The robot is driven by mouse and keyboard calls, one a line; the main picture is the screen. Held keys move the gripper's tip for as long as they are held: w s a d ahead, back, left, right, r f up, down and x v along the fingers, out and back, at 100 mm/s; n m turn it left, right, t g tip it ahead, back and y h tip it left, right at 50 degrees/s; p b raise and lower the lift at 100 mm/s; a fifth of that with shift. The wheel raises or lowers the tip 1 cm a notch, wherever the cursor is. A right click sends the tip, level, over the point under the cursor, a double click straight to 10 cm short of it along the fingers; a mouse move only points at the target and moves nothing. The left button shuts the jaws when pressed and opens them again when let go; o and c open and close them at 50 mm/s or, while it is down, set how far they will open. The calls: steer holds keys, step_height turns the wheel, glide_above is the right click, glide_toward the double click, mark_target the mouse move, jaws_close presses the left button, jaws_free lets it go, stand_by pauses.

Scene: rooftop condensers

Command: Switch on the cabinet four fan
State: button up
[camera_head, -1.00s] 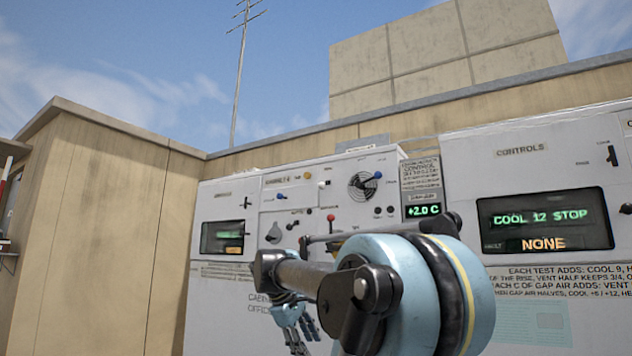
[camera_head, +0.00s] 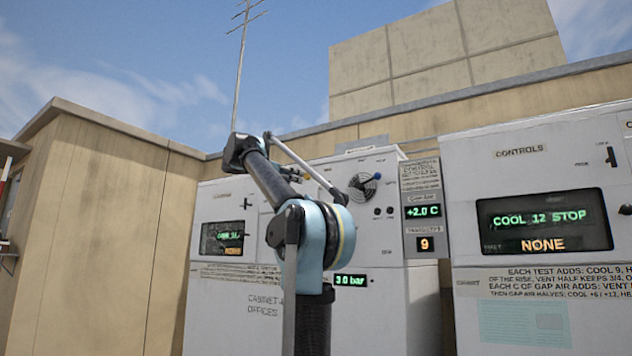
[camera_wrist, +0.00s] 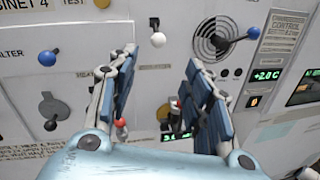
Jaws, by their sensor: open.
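Cabinet four (camera_head: 372,250) is the white cabinet in the middle of the head view. Its round fan grille (camera_head: 362,187) has a blue-knobbed lever (camera_head: 377,176) pointing to the right. In the wrist view the grille (camera_wrist: 215,38) and its lever's blue knob (camera_wrist: 253,33) are at the upper right. My gripper (camera_wrist: 160,60) is open and empty in front of the panel. Its right finger is just below and left of the grille, apart from the blue knob in the picture. A white-knobbed lever (camera_wrist: 158,40) shows above the gap between the fingers. My arm hides part of the panel in the head view.
Green displays read +2.0 C (camera_head: 423,211) and 3.0 bar (camera_head: 351,281). The controls cabinet (camera_head: 545,165) at right reads COOL 12 STOP and NONE.

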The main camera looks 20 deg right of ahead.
mark_target(324, 185)
steer(key=x, duration=1.7)
steer(key=shift+d, duration=0.15)
jaws_close()
